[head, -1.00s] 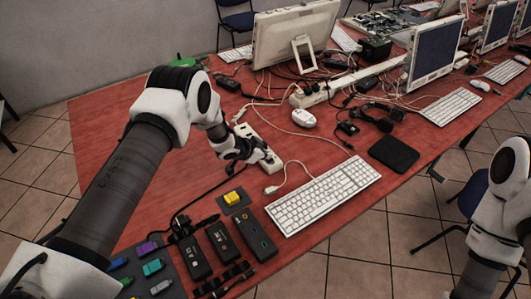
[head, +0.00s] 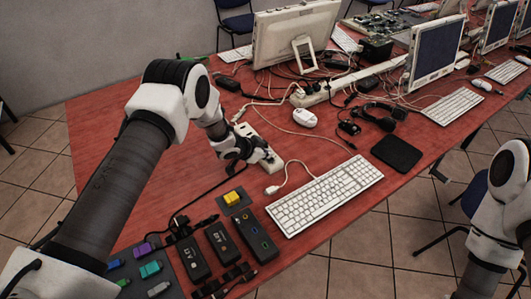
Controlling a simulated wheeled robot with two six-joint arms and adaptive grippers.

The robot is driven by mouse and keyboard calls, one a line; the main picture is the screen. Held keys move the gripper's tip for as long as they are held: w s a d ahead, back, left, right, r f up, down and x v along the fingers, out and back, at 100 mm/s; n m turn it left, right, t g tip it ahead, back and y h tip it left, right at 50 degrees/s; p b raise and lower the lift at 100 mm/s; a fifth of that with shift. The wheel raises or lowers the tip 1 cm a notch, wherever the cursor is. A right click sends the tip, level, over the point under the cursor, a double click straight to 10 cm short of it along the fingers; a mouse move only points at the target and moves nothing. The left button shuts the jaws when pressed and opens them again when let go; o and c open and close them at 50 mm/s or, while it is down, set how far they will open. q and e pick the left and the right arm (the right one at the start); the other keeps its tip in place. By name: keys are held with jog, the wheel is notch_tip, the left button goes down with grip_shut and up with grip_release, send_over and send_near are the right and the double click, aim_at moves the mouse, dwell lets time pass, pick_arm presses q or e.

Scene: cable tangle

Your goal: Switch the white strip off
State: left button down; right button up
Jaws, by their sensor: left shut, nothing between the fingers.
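A white power strip (head: 275,163) lies on the red table left of the white keyboard. My left gripper (head: 257,158) is shut and empty, with its fingertips at or just above the strip's near end. The gripper and wrist hide much of the strip's middle. Its far end (head: 242,129) shows past the wrist, with a cable there. The switch itself is too small and covered to make out. My right arm shows at the right edge, but its gripper is out of view.
A keyboard (head: 325,196) and a black pad (head: 396,153) lie to the right. A yellow block on a dark plate (head: 234,199) and black boxes (head: 258,235) lie in front.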

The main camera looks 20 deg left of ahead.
pick_arm(q)
jog(key=shift+s+d+f, duration=0.25)
jog(key=shift+s+f, duration=0.35)
jog(key=shift+f, duration=0.05)
pick_arm(e)
jog(key=shift+f, duration=0.1)
pick_arm(q)
jog(key=shift+r, duration=0.1)
jog(key=r+p, duration=0.3)
jog(key=r, duration=0.1)
jog(key=shift+w+d, duration=0.15)
jog(key=shift+w, duration=0.2)
jog(key=w+a+b+v, duration=0.1)
jog(key=b+v, duration=0.1)
jog(key=v, duration=0.8)
jog(key=shift+r, duration=0.55)
pick_arm(e)
jog(key=shift+a+r, duration=0.35)
jog(key=shift+a, duration=0.15)
pick_arm(q)
jog(key=shift+s+a, duration=0.1)
jog(key=shift+a, duration=0.05)
